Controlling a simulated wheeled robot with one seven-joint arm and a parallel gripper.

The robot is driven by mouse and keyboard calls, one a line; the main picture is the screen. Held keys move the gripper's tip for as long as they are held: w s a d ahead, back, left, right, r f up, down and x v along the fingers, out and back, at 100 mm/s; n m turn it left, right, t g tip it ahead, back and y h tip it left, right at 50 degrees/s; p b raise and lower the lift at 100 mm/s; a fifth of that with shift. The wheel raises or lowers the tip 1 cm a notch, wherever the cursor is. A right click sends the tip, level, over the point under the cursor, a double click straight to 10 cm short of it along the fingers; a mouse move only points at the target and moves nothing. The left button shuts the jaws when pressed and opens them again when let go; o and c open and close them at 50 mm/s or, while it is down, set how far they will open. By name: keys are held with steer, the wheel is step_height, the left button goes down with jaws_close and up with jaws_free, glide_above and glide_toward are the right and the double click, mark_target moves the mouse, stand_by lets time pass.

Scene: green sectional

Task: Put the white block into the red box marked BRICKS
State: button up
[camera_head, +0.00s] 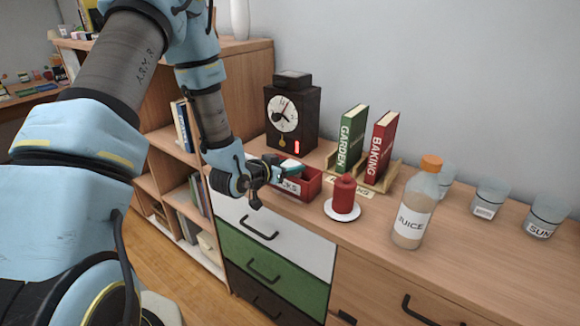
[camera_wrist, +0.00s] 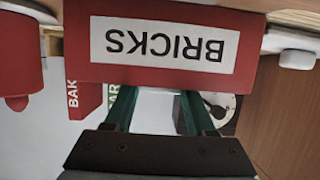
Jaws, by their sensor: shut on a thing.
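The red box marked BRICKS (camera_head: 306,187) stands on the cabinet top. In the wrist view its front wall (camera_wrist: 262,50) fills the upper part, with the label upside down. My gripper (camera_head: 287,168) is at the box, with its teal fingers over the opening. In the wrist view the fingers (camera_wrist: 157,100) straddle a pale patch, which looks like the white block (camera_wrist: 155,108), and my gripper is shut on it. The fingertips are hidden behind the box's front wall. I cannot tell whether the block touches the box floor.
A red candle (camera_head: 343,195) on a white saucer (camera_head: 342,215) stands right of the box. A black clock (camera_head: 291,117) and the GARDEN (camera_head: 351,137) and BAKING (camera_head: 380,146) books are behind. A juice bottle (camera_head: 414,208) and glass jars (camera_head: 490,198) stand farther right.

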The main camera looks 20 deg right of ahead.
steer(key=o, duration=1.4)
steer(key=shift+a, duration=0.1)
